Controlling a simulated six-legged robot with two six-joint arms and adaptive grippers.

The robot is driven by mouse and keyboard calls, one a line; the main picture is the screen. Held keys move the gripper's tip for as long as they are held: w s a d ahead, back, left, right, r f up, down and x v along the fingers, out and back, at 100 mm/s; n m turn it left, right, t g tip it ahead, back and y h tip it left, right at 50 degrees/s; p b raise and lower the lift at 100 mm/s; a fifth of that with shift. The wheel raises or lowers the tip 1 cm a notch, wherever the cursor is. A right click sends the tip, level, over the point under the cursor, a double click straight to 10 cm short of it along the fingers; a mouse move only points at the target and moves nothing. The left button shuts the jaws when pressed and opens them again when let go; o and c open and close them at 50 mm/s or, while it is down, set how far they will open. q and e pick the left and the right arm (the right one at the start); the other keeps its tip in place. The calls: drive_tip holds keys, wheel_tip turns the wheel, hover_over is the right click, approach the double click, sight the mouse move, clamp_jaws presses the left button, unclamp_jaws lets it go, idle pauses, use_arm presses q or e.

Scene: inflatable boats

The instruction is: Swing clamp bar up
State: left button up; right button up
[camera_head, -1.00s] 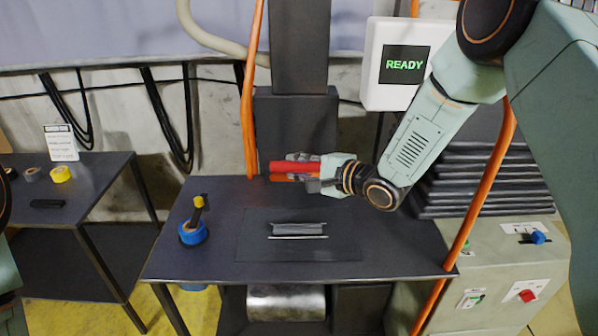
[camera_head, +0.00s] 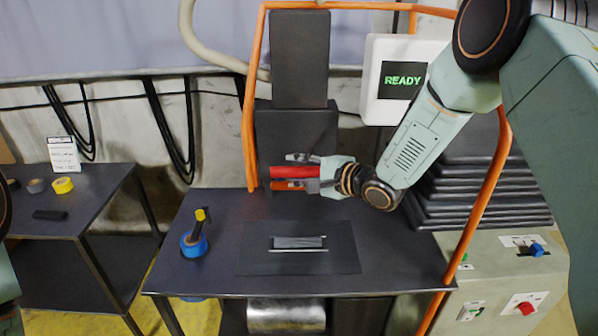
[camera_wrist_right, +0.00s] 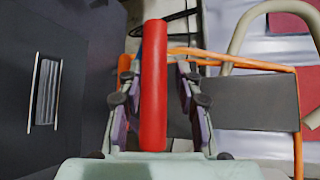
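A red bar (camera_head: 293,172) lies level above the back of the dark table, in front of a dark column; I take it as the clamp bar or its grip. An orange-brown strip (camera_head: 294,185) shows just below it. My right gripper (camera_head: 296,172) points left with one finger above and one below the red bar. In the right wrist view the red bar (camera_wrist_right: 153,85) runs between the fingers (camera_wrist_right: 155,105), with a gap on both sides. The fingers look open around it. My left gripper is out of view.
An orange tube frame (camera_head: 249,110) surrounds the column. A plate with a metal piece (camera_head: 298,242) lies on the table (camera_head: 210,265). A blue-based tool (camera_head: 195,240) stands left. A screen (camera_head: 402,80) reads READY. A control box with switches (camera_head: 500,290) is at right.

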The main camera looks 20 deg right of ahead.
drive_tip(key=shift+o, duration=1.4)
drive_tip(key=shift+w+r, duration=0.15)
drive_tip(key=shift+r, duration=0.1)
drive_tip(key=shift+o, duration=0.3)
drive_tip(key=shift+f, duration=0.15)
drive_tip(key=v, duration=1.2)
